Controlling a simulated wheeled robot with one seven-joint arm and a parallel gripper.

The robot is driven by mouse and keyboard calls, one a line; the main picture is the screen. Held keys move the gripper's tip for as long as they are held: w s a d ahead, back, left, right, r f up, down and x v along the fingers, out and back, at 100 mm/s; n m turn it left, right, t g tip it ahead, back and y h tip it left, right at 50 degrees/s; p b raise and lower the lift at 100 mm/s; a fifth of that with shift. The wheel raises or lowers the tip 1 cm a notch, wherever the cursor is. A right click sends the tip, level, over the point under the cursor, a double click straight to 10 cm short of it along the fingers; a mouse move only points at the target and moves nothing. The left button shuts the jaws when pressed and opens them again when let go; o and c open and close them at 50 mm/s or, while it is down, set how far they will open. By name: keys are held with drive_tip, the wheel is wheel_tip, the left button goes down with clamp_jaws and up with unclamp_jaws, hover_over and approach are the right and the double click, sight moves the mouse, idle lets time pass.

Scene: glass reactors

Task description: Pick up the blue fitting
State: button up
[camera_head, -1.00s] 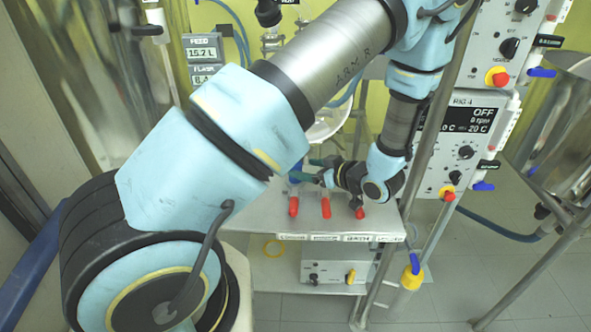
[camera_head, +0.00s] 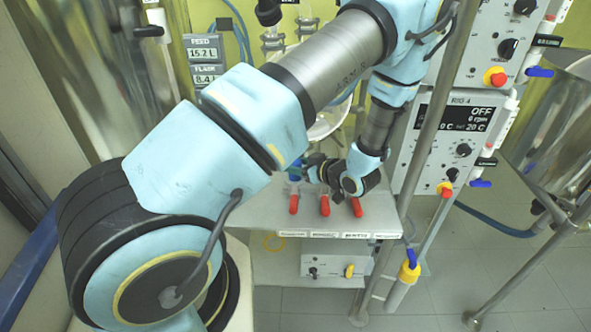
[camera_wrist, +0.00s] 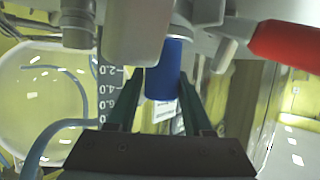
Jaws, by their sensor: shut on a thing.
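The blue fitting (camera_wrist: 164,70) is a short blue cylinder under a pale vertical body in the wrist view. My gripper (camera_wrist: 160,92) has its two dark green fingers on either side of the fitting, shut on it. In the head view my gripper (camera_head: 307,170) is at the shelf, with a small blue part (camera_head: 294,172) at its tip. The fitting's upper end meets the pale body above it; I cannot tell whether it is still joined.
Red handles (camera_head: 325,206) line the shelf's front edge, close below my wrist; one red handle (camera_wrist: 285,42) is near the fitting. A round glass vessel (camera_wrist: 45,95) is at left. A metal post (camera_head: 437,120) and control boxes (camera_head: 455,135) stand at right.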

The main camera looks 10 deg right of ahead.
sight(295, 161)
clamp_jaws()
drive_tip(key=shift+r, duration=0.1)
idle(0.4)
wheel_tip(295, 161, up, 9)
drive_tip(key=shift+r+b, duration=0.2)
drive_tip(key=shift+b, duration=0.95)
drive_tip(key=shift+r+p, duration=0.3)
drive_tip(key=shift+r, duration=0.2)
